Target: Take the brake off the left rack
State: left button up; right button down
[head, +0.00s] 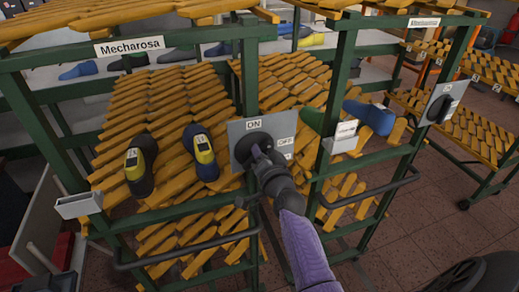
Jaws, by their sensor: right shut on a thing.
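The left rack (185,50) is a green metal frame with orange slatted shelves and a sign reading "Mecharosa". On its right post is a grey brake plate (284,125) marked ON at the top and OFF at the right. A round black brake knob (243,148) sits on the plate, partly hidden by my right gripper. My right gripper (258,153) is shut on the knob, its arm coming in from below. The knob's exact pointing direction is hard to tell behind the fingers. My left gripper is not in view.
A black bar handle (190,253) juts from the left rack's front. Tiled floor (415,225) is open at right.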

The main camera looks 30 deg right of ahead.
jog(key=m, duration=0.3)
jog(key=shift+f, duration=0.1)
jog(key=m, duration=0.3)
jog(key=shift+d+f, duration=0.1)
jog(key=shift+f, duration=0.05)
jog(key=shift+f+m, duration=0.1)
jog(key=shift+m, duration=1)
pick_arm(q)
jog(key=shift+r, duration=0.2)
pick_arm(e)
jog(key=shift+m, duration=0.6)
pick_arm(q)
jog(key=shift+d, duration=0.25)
pick_arm(e)
jog(key=shift+s, duration=0.1)
jog(key=c, duration=0.5)
grip_release()
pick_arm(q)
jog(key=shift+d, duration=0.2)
